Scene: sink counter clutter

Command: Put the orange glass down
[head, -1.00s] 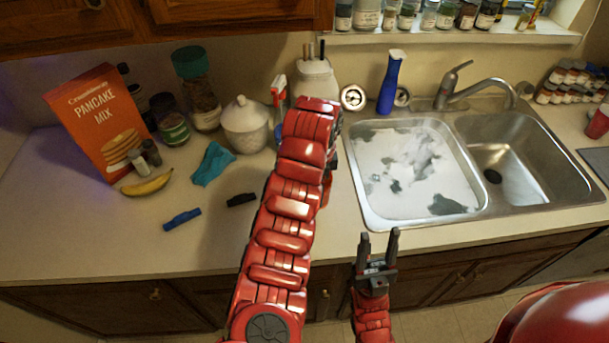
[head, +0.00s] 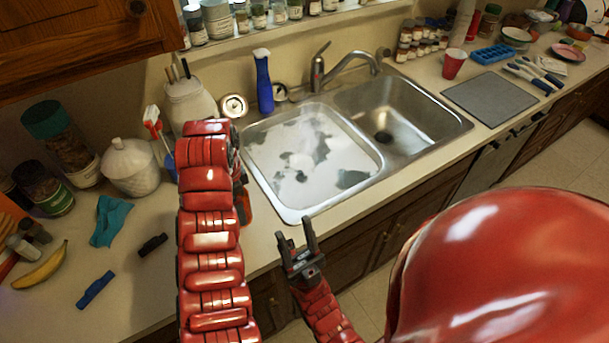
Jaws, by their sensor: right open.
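No orange glass shows clearly in the head view. A small orange-red patch peeks out at the right edge of my raised left arm, beside the left sink basin; I cannot tell whether it is the glass or part of my arm. My left gripper is hidden behind that arm. My right gripper (head: 297,243) is open and empty, in front of the counter edge below the left basin (head: 262,190).
The left basin holds foamy water; the right basin (head: 420,105) looks empty. A grey mat (head: 490,98) lies bare on the right counter, near a red cup (head: 454,64). A blue bottle (head: 264,84) stands behind the sink. A teal cloth (head: 110,220) and banana (head: 40,268) lie left.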

